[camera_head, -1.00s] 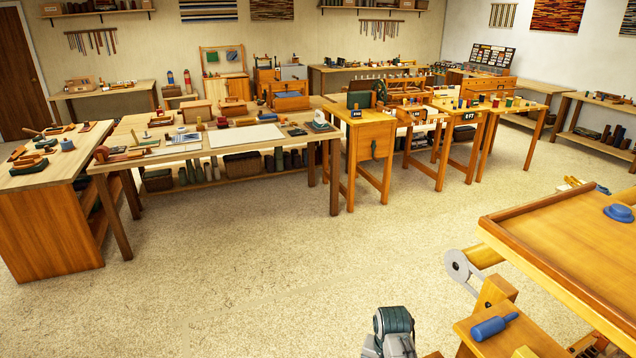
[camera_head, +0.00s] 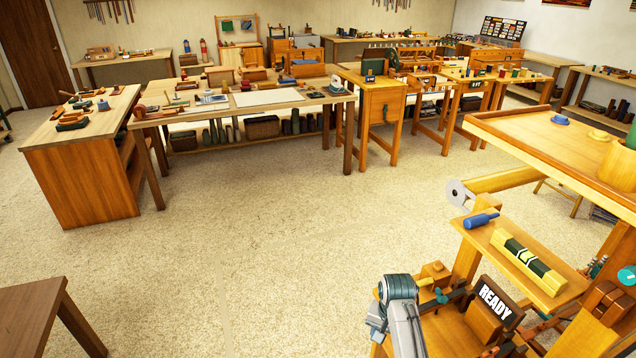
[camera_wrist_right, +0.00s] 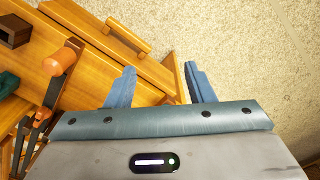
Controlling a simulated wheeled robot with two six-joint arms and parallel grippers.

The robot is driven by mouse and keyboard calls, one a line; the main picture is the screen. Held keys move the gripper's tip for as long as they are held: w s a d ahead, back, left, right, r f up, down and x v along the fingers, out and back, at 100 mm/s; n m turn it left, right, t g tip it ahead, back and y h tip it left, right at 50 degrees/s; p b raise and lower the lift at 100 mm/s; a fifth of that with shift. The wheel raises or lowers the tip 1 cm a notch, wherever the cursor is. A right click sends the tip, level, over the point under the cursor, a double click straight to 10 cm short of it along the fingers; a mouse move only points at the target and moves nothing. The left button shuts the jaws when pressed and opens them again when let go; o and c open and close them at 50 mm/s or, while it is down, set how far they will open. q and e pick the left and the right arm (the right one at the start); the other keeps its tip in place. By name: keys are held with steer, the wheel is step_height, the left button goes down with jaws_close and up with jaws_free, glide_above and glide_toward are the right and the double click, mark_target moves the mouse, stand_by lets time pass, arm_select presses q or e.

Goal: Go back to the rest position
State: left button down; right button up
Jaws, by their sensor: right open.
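My right gripper (camera_wrist_right: 160,70) shows in the right wrist view with its two blue fingers apart and nothing between them. Below the fingers are the edge of a wooden loom part (camera_wrist_right: 135,72) and the carpet beyond it. In the head view my right arm (camera_head: 400,300), with its grey-green joint, stands at the lower middle, just left of the loom bench. Its fingers are hard to make out there. My left gripper is not in view.
At right are a wooden loom with a READY sign (camera_head: 494,299), a shelf with a blue bottle-shaped piece (camera_head: 481,218) and a green-yellow block (camera_head: 528,262). A brown table (camera_head: 40,315) is at lower left. Open carpet (camera_head: 230,250) lies between it and the workbenches.

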steer(key=s+d+f+n+b, duration=0.1)
steer(key=s+d+f, duration=0.1)
steer(key=s+f, duration=0.6)
steer(key=s+d+f+n, duration=0.15)
steer(key=s+f, duration=0.35)
steer(key=f, duration=0.8)
steer(key=s+d+f+b, duration=0.1)
steer(key=s+d+f, duration=0.1)
steer(key=s+f, duration=0.6)
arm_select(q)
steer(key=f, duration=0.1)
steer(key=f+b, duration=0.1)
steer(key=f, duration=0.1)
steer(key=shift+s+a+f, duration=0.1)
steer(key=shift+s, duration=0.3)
arm_select(e)
steer(key=s+d+f+n, duration=0.1)
steer(key=s+d+f, duration=0.1)
steer(key=s+f, duration=0.3)
steer(key=s+d+f+n, duration=0.1)
steer(key=s+d+f, duration=0.2)
steer(key=s, duration=1.1)
steer(key=s+d+f+n+t, duration=0.1)
steer(key=s+d+f, duration=0.2)
steer(key=s+f, duration=0.4)
steer(key=s, duration=0.3)
steer(key=shift+s+f+h, duration=0.2)
steer(key=shift+f+h, duration=0.05)
steer(key=shift+h, duration=0.15)
